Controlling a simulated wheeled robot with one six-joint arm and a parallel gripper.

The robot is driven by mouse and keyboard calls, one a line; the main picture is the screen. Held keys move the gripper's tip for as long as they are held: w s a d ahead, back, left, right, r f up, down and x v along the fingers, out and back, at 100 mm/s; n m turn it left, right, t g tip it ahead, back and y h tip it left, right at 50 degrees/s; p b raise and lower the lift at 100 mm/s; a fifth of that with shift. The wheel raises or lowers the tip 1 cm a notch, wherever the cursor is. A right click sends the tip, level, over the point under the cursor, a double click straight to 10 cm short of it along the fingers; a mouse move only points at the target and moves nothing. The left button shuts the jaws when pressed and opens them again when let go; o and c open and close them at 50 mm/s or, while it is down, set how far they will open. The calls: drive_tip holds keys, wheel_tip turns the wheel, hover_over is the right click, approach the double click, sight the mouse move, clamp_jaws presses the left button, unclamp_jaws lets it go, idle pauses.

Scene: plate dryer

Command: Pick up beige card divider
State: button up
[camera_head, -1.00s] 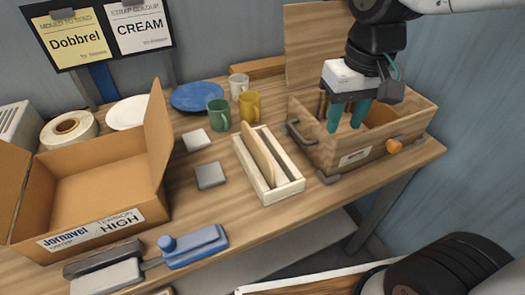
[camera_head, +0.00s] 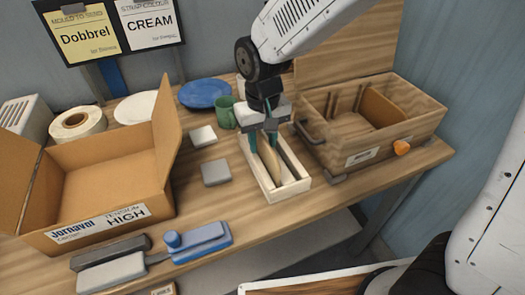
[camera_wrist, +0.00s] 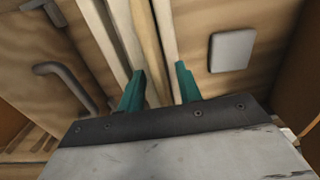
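The beige card divider (camera_head: 268,160) stands on edge, lengthwise, in the narrow white tray (camera_head: 292,192) at the middle of the table. My gripper (camera_head: 263,146) is over the tray and pointing down, with its teal fingers apart. In the head view it hides the far part of the divider. In the wrist view the divider (camera_wrist: 149,45) runs between the two open fingers of my gripper (camera_wrist: 160,90). I cannot tell whether either finger touches it.
A wooden box (camera_head: 338,150) with a raised lid and orange knob stands right of the tray. Left are grey tiles (camera_head: 216,172), an open cardboard box (camera_head: 110,185) and a blue-handled tool (camera_head: 200,240). A green mug (camera_head: 224,112) and blue plate (camera_head: 205,93) are behind.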

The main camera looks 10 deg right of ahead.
wheel_tip(320, 180, down, 2)
drive_tip(key=shift+f, duration=0.25)
clamp_jaws()
drive_tip(key=shift+r, duration=0.1)
wheel_tip(320, 180, up, 18)
drive_tip(key=shift+f, duration=0.25)
idle(0.5)
